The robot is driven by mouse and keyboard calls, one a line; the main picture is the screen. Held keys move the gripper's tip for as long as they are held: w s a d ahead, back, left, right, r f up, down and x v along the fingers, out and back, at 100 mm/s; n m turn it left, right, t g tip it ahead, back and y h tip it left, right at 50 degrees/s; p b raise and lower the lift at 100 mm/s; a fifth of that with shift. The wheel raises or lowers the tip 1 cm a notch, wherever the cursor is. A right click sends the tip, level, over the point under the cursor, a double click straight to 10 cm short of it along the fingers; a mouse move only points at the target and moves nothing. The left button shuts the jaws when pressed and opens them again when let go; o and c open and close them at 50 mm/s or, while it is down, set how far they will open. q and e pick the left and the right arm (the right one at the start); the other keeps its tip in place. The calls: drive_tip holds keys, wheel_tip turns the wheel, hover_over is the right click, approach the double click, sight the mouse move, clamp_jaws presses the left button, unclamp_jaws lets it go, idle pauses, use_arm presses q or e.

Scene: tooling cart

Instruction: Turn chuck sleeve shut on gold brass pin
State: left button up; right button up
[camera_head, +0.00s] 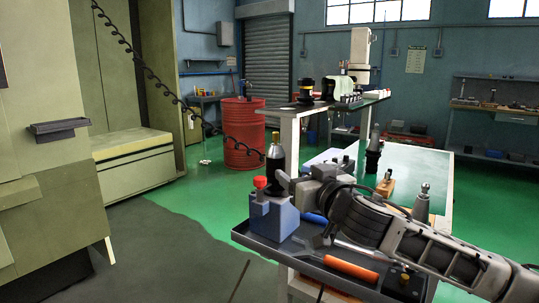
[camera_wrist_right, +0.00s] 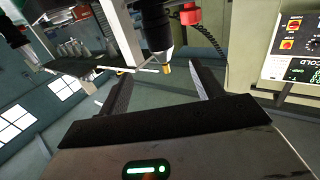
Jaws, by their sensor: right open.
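The chuck (camera_head: 276,173) stands upright at the left end of the cart, behind a blue block with a red knob. Its dark sleeve (camera_wrist_right: 155,30) shows at the top of the right wrist view, where the picture is turned over. A small gold brass pin (camera_wrist_right: 167,69) sticks out of its narrow end. My right gripper (camera_head: 287,184) is beside the chuck in the head view. In the right wrist view its jaws (camera_wrist_right: 160,76) are spread, with the pin end between them in the picture. No contact is visible, and the depth between jaws and sleeve is unclear. My left gripper is out of view.
The blue block (camera_head: 275,220) with its red knob (camera_head: 260,183) stands close to the right gripper. An orange handle (camera_head: 350,268) and a blue handle (camera_head: 313,217) lie on the dark tray (camera_head: 262,243). Tool holders (camera_head: 374,150) stand behind. A red drum (camera_head: 243,135) is farther back.

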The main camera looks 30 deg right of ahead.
sight(273, 156)
drive_tip(key=w+p, duration=0.1)
drive_tip(key=w, duration=0.3)
drive_tip(key=w+d+p, duration=0.1)
drive_tip(key=w, duration=0.4)
drive_tip(key=w+d, duration=0.1)
drive_tip(key=w, duration=0.4)
drive_tip(key=shift+w+d+p, duration=0.15)
drive_tip(key=shift+w+p, duration=0.05)
drive_tip(key=shift+p, duration=0.2)
drive_tip(key=shift+f, duration=0.1)
drive_tip(key=c, duration=1)
